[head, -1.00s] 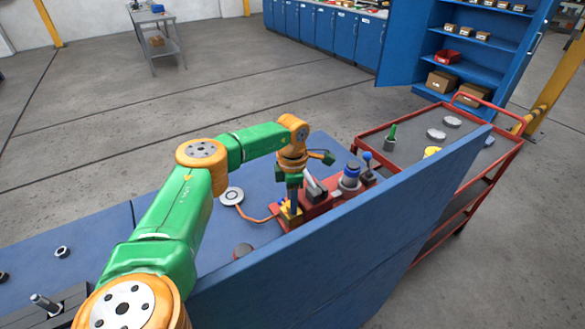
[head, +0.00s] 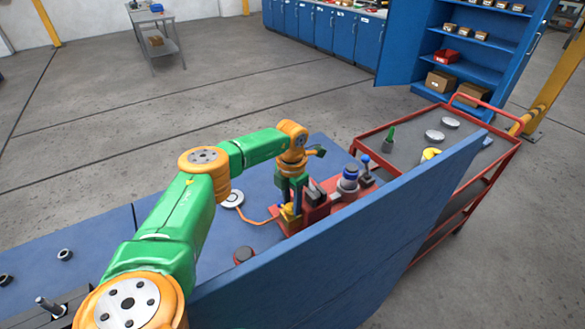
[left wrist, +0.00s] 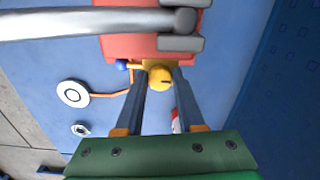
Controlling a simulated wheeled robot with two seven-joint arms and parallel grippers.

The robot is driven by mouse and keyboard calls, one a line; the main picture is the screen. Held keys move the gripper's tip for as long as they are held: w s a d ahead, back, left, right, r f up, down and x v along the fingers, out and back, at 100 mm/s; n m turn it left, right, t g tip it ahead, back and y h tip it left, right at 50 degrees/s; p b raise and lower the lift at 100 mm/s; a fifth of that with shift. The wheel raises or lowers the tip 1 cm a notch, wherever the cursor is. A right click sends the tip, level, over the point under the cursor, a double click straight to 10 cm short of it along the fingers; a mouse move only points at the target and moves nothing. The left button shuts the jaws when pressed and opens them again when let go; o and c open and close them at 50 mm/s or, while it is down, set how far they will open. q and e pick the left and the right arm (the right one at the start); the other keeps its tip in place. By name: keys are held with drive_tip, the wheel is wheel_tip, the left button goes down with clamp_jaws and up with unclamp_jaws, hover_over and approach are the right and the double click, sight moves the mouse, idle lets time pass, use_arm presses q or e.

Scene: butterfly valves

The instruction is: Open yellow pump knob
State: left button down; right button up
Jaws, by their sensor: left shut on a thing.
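The yellow pump knob (left wrist: 160,83) sits at the near end of the red pump unit (left wrist: 128,47) on the blue bench top. It also shows in the head view (head: 289,214), partly covered by my fingers. My left gripper (left wrist: 160,78) is shut on the knob, with one blue finger on each side of it. The knob has a dark slot-like mark on its face. In the head view my left gripper (head: 291,203) points down onto the unit's left end. My right gripper is not in view.
A blue upright panel (head: 330,250) stands along the bench's near side. A blue-capped device (head: 349,178) stands on the unit's right part. A white round disc (left wrist: 72,93) lies left of the unit, joined by an orange cable. A red cart (head: 480,175) stands at the right.

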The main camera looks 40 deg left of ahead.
sight(291, 206)
use_arm(q)
drive_tip(key=shift+a+r+n, duration=0.1)
drive_tip(key=shift+n, duration=0.6)
drive_tip(key=c, duration=0.8)
unclamp_jaws()
drive_tip(key=shift+c, duration=0.2)
drive_tip(key=shift+o, duration=0.2)
drive_tip(key=shift+s, duration=0.1)
drive_tip(key=shift+r, duration=0.15)
wheel_tip(291, 206, up, 6)
drive_tip(key=shift+r+b, duration=0.1)
drive_tip(key=shift+b, duration=1.05)
drive_tip(key=shift+s+r, duration=0.1)
drive_tip(key=shift+r, duration=0.3)
